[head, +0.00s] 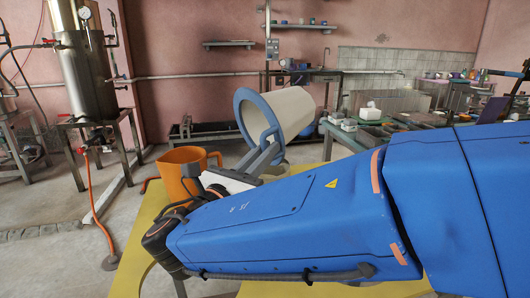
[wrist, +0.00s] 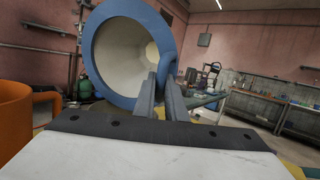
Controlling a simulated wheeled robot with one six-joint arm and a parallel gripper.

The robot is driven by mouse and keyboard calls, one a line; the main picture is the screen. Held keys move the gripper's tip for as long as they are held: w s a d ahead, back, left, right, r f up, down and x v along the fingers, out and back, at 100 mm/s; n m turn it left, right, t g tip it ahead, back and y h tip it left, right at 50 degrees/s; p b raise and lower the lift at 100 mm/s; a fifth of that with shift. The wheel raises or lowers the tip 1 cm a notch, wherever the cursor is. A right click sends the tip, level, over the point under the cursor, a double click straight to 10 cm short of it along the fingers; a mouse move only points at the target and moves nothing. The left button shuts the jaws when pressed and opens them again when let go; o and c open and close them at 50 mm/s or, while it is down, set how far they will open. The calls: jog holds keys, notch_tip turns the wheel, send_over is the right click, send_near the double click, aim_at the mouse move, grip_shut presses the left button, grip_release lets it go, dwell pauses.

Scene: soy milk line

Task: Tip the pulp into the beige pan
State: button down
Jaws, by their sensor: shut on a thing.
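A cream vessel (head: 294,112) with a wide blue rim (head: 244,121) is held in the air, tipped on its side. Its mouth faces left in the head view and toward the camera in the wrist view (wrist: 101,50). My gripper (head: 272,149) is shut on the vessel's blue handle, and its fingers show in the wrist view (wrist: 163,92). The inside looks pale and smooth; I cannot make out pulp in it.
An orange pot (head: 180,174) with side handles stands left of my gripper on a yellow table (head: 143,230). It also shows in the wrist view (wrist: 14,112). A steel tank (head: 84,75) stands at the back left. A cluttered bench (head: 370,138) is behind on the right.

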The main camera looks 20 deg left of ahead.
aim_at(277, 135)
jog(key=shift+w+d+r+m+g, duration=0.35)
jog(key=shift+w+r+g, duration=0.25)
jog(key=shift+g, duration=0.3)
jog(key=w+r+g, duration=0.1)
jog(key=w+d+r+m+g+y, duration=0.1)
jog(key=g, duration=0.1)
jog(key=shift+d+g, duration=0.15)
jog(key=shift+g, duration=0.15)
jog(key=w+d+r+m+g+y, duration=0.1)
jog(key=w+d+r+g+y, duration=0.1)
jog(key=w+r+g, duration=0.3)
jog(key=w+d+r+m+g+y, duration=0.1)
jog(key=w+d+r+g+y, duration=0.2)
jog(key=w+r+g+y, duration=0.2)
notch_tip(277, 135, up, 4)
jog(key=g, duration=0.3)
jog(key=shift+d+f, duration=0.2)
jog(key=shift+f, duration=0.05)
dwell(0.5)
